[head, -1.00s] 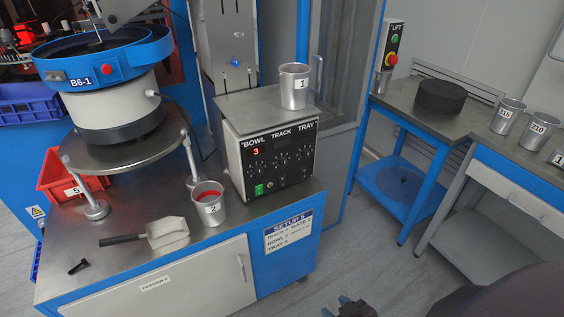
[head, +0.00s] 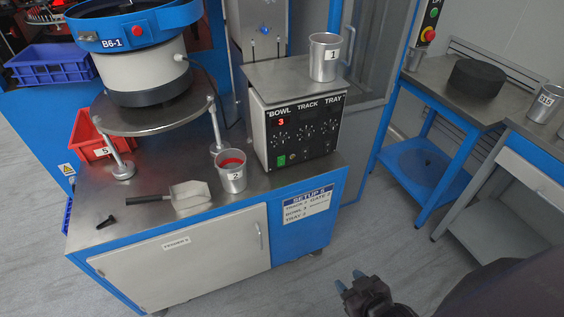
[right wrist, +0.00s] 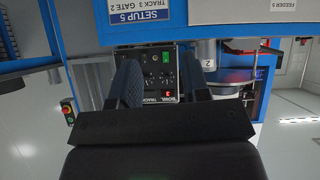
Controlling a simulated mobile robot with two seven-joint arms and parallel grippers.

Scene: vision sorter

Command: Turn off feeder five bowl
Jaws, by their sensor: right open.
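The feeder control box (head: 298,135) stands on the bench, marked BOWL, TRACK and TRAY above rows of knobs. A red 3 is lit under BOWL, and a green switch (head: 281,161) sits low on its front. The blue-rimmed feeder bowl (head: 170,20) marked B6-1 stands to its left. My right gripper (head: 349,280) is open and empty, in front of the bench and well apart from the box. In the right wrist view the box (right wrist: 160,72) appears upside down between the open fingers (right wrist: 158,85), partly hidden by them. My left gripper is out of view.
Cup 1 (head: 323,58) stands on the box. Cup 2 (head: 231,172), a metal scoop (head: 188,194) and a red bin (head: 90,140) are on the bench. A SETUP 5 label (head: 308,203) is on its front. Floor before the bench is clear.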

